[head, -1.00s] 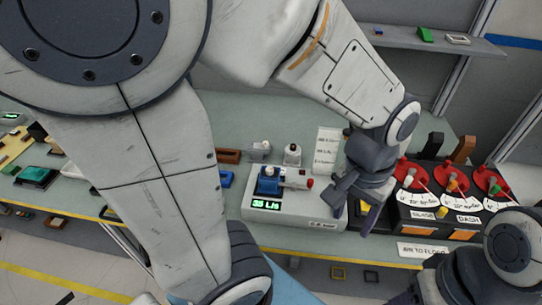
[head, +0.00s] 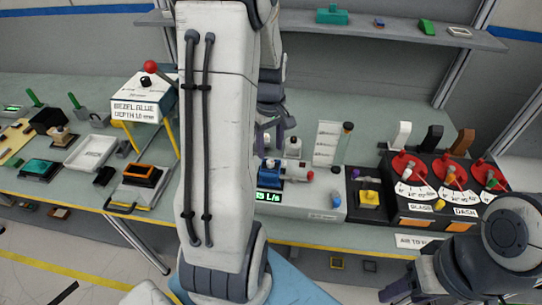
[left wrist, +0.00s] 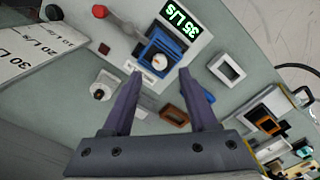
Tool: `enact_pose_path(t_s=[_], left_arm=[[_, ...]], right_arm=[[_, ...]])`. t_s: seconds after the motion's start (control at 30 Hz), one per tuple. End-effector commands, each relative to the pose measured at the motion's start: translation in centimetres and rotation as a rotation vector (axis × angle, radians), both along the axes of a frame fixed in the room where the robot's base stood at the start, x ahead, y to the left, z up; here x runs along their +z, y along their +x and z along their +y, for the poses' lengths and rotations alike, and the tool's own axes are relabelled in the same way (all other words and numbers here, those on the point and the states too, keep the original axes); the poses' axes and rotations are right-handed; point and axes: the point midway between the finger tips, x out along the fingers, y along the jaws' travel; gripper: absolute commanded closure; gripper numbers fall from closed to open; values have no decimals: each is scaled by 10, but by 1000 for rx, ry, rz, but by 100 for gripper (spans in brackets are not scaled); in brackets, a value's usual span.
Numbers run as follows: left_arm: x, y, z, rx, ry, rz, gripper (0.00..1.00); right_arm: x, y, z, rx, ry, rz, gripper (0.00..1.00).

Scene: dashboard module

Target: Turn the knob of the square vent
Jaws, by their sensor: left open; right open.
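A blue square vent (head: 267,171) with a round pale knob sits on a pale test box (head: 318,205) with a green display, partly behind my left arm. In the left wrist view the blue vent (left wrist: 157,49) shows its knob (left wrist: 159,62) facing the camera, beside a display reading 35 L/s. My left gripper (head: 278,132) is open and empty above and behind the vent in the head view; in the left wrist view its fingertips (left wrist: 160,72) are spread to either side of the knob, apart from it. My right gripper (head: 402,290) is open at the lower right, away from the vent.
A white label card (head: 327,143) stands behind the box. Black units with red dials (head: 453,174) stand to the right. An orange-and-black square part (head: 141,174) sits at the left.

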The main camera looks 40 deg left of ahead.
Motion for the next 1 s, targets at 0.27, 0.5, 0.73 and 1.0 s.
enact_pose_path(t_s=[0.27,0.5,0.73,1.0], left_arm=[[-41,0,0,-2,-2,1,41],[-49,0,0,-2,0,-1,41],[-49,0,0,-1,1,-1,68],[-49,0,0,-4,1,-1,100]], right_arm=[[6,0,0,0,0,0,46],[7,0,0,0,0,0,46],[7,0,0,0,0,0,46],[7,0,0,0,0,0,46]])
